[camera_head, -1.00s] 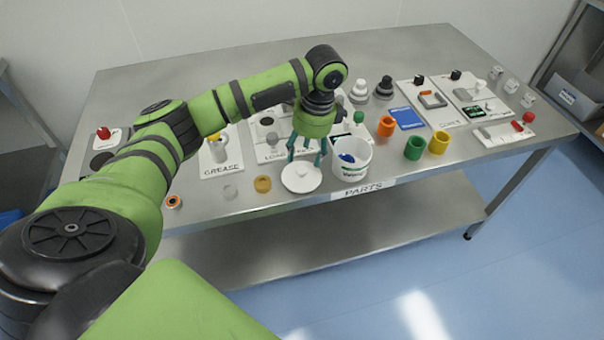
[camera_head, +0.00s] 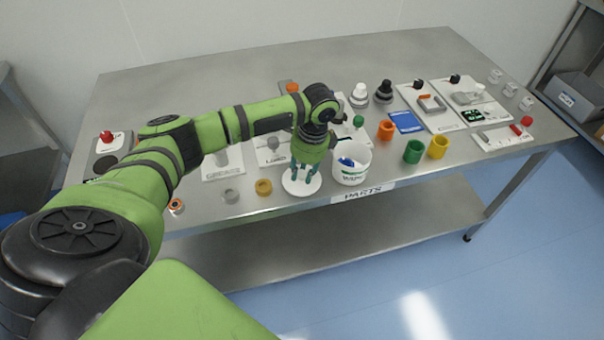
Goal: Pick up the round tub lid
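The round tub lid (camera_head: 290,186) is a white disc lying flat near the front edge of the steel table, just left of the white parts tub. My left gripper (camera_head: 304,181) is directly over the lid, pointing down, with its teal fingers at or very near the lid's middle. The fingers hide the lid's centre knob. I cannot tell whether they are closed on it. My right gripper is not in view.
The white tub (camera_head: 351,165) with blue items inside stands close to the right of the gripper. A yellow ring (camera_head: 264,187) and a grey ring (camera_head: 231,196) lie to the left. Green (camera_head: 414,151) and orange (camera_head: 386,130) cups stand further right. The table (camera_head: 290,65) is clear at the back.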

